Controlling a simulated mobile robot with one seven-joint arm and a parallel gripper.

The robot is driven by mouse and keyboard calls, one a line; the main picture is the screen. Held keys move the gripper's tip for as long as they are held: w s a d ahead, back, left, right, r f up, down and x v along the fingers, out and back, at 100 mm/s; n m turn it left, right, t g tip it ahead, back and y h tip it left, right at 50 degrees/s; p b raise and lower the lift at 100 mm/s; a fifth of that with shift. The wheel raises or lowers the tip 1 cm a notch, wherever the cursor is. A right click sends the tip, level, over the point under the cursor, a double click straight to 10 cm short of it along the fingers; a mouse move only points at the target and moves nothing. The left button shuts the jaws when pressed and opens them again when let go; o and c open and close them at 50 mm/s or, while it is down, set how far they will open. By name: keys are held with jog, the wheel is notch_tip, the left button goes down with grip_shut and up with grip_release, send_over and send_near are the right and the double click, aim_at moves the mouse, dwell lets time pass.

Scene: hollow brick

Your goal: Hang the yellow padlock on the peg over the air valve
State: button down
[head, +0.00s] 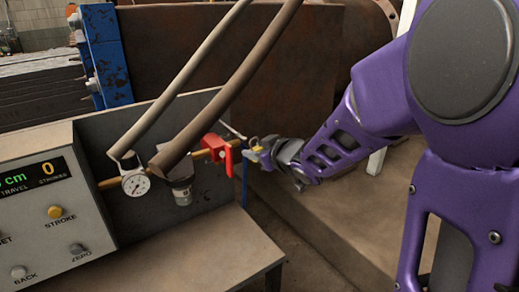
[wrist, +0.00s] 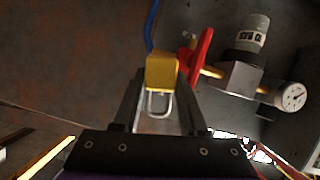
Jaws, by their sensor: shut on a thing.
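The yellow padlock (wrist: 161,70) is between the fingertips of my gripper (wrist: 157,86) in the wrist view. Its silver shackle points back toward the palm. In the head view my gripper (head: 262,152) is just right of the air valve's red handle (head: 216,148), and a small yellow part of the padlock (head: 254,142) shows. A thin pale peg (head: 233,131) sticks out above and right of the valve. The padlock appears apart from the peg. In the wrist view the red handle (wrist: 200,55) is right of the padlock; the peg is not clear there.
A pressure gauge (head: 135,184) and a filter bowl (head: 182,190) sit on the brass pipe left of the valve. A control box (head: 50,200) stands at left. The bench top (head: 190,250) is clear.

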jog(key=shift+a+r+b+x, duration=0.1)
jog(key=shift+r+b+x, duration=0.1)
jog(key=shift+x, duration=0.75)
jog(key=shift+a+r+b+x, duration=0.1)
jog(key=shift+r+b+x, duration=0.1)
jog(key=shift+x, duration=0.75)
jog(key=shift+a+r+b+x, duration=0.1)
jog(key=shift+b+x, duration=0.1)
jog(key=shift+x, duration=0.8)
